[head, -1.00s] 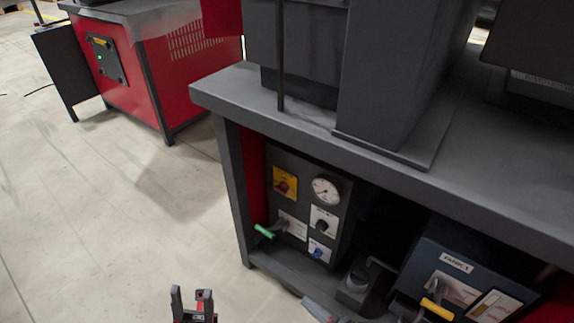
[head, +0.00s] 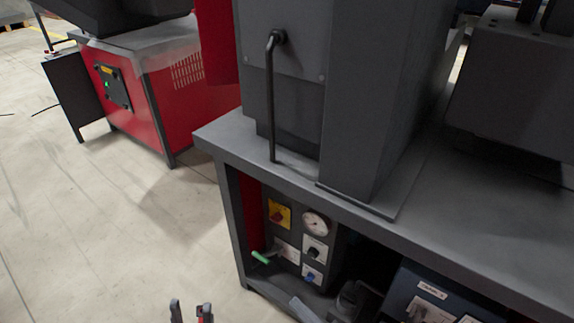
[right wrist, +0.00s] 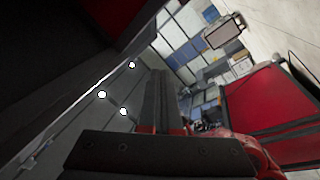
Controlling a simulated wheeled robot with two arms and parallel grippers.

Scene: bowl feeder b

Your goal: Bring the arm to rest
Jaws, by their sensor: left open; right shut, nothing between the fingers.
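My left gripper (head: 190,312) shows at the bottom edge of the head view, left of centre. Its two upright fingers stand apart with only bare floor seen between them. It is clear of the bench. My right gripper (right wrist: 155,100) shows in the right wrist view as dark fingers held together, with nothing seen between them. A grey piece at the bottom of the head view, in front of the bench, may belong to my right arm; I cannot tell. Most of both arms is out of view.
A grey bench (head: 462,232) with a tall dark housing (head: 370,100) fills the right. A red machine (head: 180,100) stands at back left. Floor (head: 90,230) at left is clear.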

